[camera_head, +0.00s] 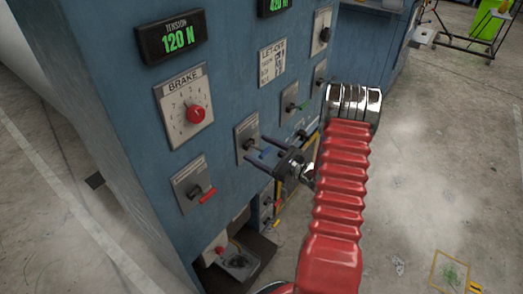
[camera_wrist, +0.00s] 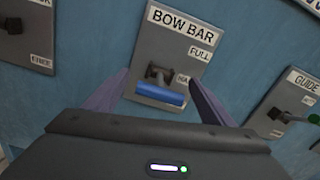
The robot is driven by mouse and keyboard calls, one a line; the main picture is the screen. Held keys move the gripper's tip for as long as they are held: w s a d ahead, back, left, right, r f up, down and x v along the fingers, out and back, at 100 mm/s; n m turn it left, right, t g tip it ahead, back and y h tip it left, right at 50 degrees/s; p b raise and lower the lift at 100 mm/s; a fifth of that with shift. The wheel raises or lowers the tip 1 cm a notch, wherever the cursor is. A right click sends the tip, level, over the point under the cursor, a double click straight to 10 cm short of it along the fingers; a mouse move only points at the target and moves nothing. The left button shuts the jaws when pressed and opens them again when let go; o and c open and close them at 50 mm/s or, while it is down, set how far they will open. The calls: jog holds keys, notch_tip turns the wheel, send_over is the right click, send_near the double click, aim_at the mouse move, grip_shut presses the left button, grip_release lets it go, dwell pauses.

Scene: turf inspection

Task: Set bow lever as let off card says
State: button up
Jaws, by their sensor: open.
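The bow lever has a blue handle (camera_wrist: 160,92) on a grey plate marked BOW BAR (camera_wrist: 180,36) in the wrist view. FULL is printed at the plate's upper right. A second label starting "HA" sits just right of the lever, its end cut off by my finger. The handle lies across the plate's lower part. My gripper (camera_wrist: 160,78) is open, one finger on each side of the handle, with gaps. In the head view my gripper (camera_head: 259,150) points at the BOW BAR plate (camera_head: 246,130). The LET-OFF card (camera_head: 271,63) is on the panel above; its lines are too small to read.
A red BRAKE knob (camera_head: 196,114) and a red-handled lever (camera_head: 207,195) are left of my gripper. A GUIDE lever plate (camera_wrist: 290,100) with a green handle is close on the right. Tension displays (camera_head: 172,38) are above. Open floor lies to the right.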

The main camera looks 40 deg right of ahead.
jog(key=shift+c, duration=0.7)
jog(key=c, duration=1.3)
jog(key=shift+d, duration=0.15)
jog(key=shift+r, duration=0.1)
